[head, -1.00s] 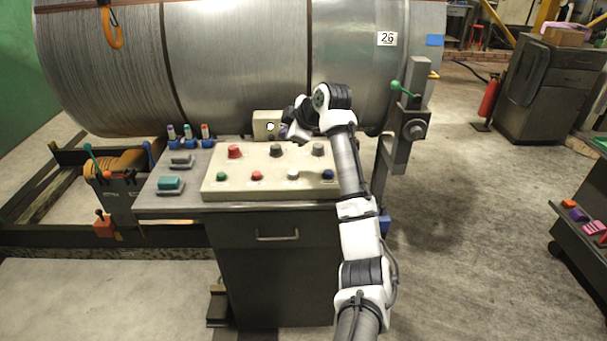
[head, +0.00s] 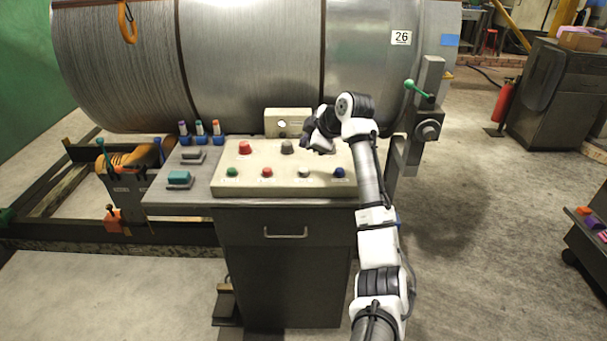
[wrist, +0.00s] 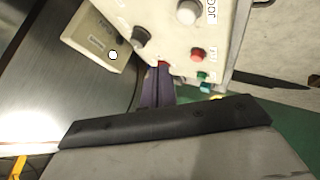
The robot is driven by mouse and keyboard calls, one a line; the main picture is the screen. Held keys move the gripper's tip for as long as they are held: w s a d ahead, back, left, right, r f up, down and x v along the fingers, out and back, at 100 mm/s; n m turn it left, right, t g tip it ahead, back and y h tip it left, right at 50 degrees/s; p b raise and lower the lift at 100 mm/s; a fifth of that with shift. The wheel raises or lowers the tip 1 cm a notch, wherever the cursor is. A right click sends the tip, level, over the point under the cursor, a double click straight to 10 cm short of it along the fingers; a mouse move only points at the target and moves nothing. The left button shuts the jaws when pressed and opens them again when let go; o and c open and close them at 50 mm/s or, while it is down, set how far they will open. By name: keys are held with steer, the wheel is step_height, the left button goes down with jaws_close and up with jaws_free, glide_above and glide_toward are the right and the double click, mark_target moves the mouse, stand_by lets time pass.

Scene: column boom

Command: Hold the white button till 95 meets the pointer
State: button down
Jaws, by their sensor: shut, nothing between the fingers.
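The white button (head: 304,172) is in the front row of the cream control panel (head: 225,187), between a red button and a blue one. It also shows as a pale round cap at the top of the wrist view (wrist: 188,12). My gripper (head: 318,147) is shut and empty, over the back right of the panel, apart from the white button. Its dark fingers (wrist: 157,88) show in the wrist view. A plate reading 26 (head: 401,38) is on the big steel drum (head: 250,60). I see no 95 and cannot make out the pointer.
A red knob (head: 244,148) and a dark knob (head: 287,147) stand in the panel's back row. A cream box with a round white spot (head: 283,124) stands behind. A lever with a green knob (head: 418,90) is to the right. Open floor lies right of the desk.

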mark_target(307, 171)
step_height(307, 171, down, 6)
steer(key=shift+r+b, duration=0.15)
steer(key=shift+b, duration=1.1)
stand_by(1.0)
steer(key=shift+f, duration=0.4)
steer(key=shift+f+b, duration=0.35)
steer(key=shift+f, duration=0.2)
stand_by(4.5)
